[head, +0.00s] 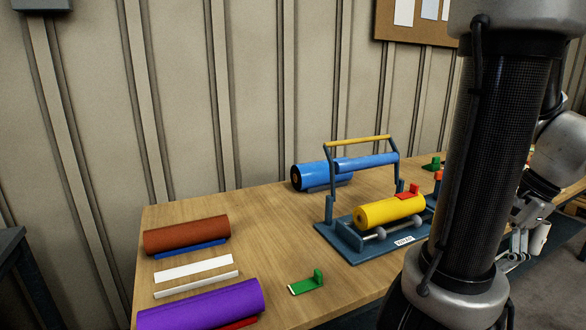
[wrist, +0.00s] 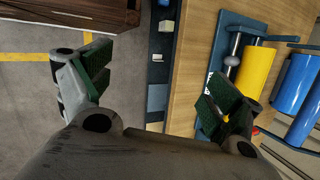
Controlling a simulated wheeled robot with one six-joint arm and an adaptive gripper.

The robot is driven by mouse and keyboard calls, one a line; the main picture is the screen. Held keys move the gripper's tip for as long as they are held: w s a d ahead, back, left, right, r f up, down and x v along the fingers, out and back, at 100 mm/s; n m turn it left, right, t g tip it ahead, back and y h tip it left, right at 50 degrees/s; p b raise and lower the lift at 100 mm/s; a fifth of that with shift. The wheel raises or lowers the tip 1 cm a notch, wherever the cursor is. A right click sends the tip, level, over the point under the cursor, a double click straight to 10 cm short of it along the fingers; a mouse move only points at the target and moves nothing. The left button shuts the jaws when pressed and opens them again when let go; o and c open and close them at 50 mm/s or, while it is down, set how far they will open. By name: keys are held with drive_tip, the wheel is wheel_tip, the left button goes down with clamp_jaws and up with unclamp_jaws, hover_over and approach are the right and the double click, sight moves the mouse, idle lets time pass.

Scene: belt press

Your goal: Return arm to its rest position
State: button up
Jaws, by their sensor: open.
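My gripper shows in the wrist view (wrist: 160,95) with its two green-padded fingers spread wide and nothing between them. It hangs over the table's front edge and the floor. In the head view part of my gripper (head: 522,248) shows at the right, beyond the black arm link that hides much of that side. The blue belt press (head: 345,240) stands on the table with its yellow-topped frame raised. A yellow roll (head: 385,211) lies on it, with a red piece (head: 408,191) at its far end. My gripper is apart from the press.
The wooden table (head: 270,240) holds a blue roll (head: 325,174), a brown roll (head: 187,235), a purple roll (head: 205,303), white strips (head: 193,268) and a green clip (head: 308,284). A ribbed wall (head: 260,90) stands behind. Open floor (wrist: 45,120) lies in front of the table.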

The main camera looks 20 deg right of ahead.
drive_tip(key=w+a+r+n+h, duration=0.1)
drive_tip(key=w+a+r+n, duration=0.3)
drive_tip(key=a+n, duration=0.4)
drive_tip(key=w+a+r+n+h, duration=0.1)
drive_tip(key=w+a+r+n, duration=0.3)
drive_tip(key=a+n, duration=0.4)
drive_tip(key=w+n, duration=0.1)
drive_tip(key=n, duration=0.2)
drive_tip(key=shift+a+r+t+h, duration=0.25)
drive_tip(key=shift+a+t+h, duration=0.05)
drive_tip(key=shift+a+h, duration=0.1)
